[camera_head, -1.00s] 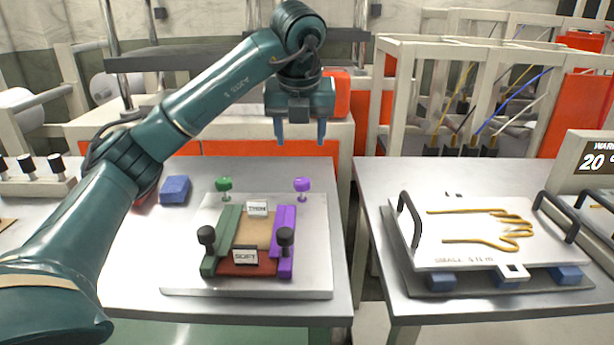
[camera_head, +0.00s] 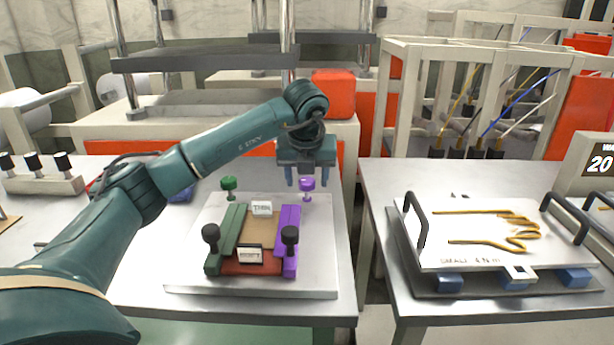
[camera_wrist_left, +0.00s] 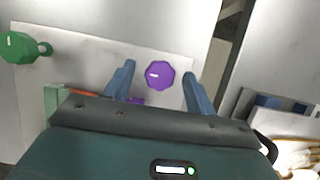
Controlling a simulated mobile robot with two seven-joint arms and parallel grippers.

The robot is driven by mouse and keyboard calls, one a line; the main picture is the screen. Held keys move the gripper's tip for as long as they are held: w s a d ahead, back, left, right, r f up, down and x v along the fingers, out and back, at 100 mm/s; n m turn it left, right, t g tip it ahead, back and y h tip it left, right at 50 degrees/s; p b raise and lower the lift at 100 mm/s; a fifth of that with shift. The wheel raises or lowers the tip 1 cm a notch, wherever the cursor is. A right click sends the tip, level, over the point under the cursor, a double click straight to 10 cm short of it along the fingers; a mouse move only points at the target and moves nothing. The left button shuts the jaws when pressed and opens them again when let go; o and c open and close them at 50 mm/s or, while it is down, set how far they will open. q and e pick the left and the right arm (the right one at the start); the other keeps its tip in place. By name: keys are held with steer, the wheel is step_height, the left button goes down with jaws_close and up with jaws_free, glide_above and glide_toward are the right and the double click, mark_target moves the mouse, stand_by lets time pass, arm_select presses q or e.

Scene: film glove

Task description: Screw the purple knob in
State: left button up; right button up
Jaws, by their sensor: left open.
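The purple knob (camera_head: 307,184) stands on the far right part of the light metal plate (camera_head: 320,220), behind the purple bar (camera_head: 287,228). In the wrist view the purple knob (camera_wrist_left: 160,75) lies between my left fingers, nearer their tips, with a gap on both sides. My left gripper (camera_head: 306,180) is open and points down over the knob; it also shows in the wrist view (camera_wrist_left: 158,72). The fingers seem not to touch the knob. How far the fingertips are above it is hard to tell. My right gripper is in no view.
A green knob (camera_head: 228,184) stands at the plate's far left, behind a green bar (camera_head: 232,235). Two black knobs (camera_head: 211,232) (camera_head: 290,236) stand at the front. Small signs (camera_head: 262,207) stand between the bars. A right-hand table holds a white board (camera_head: 480,240) with a hand-shaped wire.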

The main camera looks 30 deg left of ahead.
arm_select(q)
steer(key=c, duration=1)
steer(key=shift+o, duration=0.2)
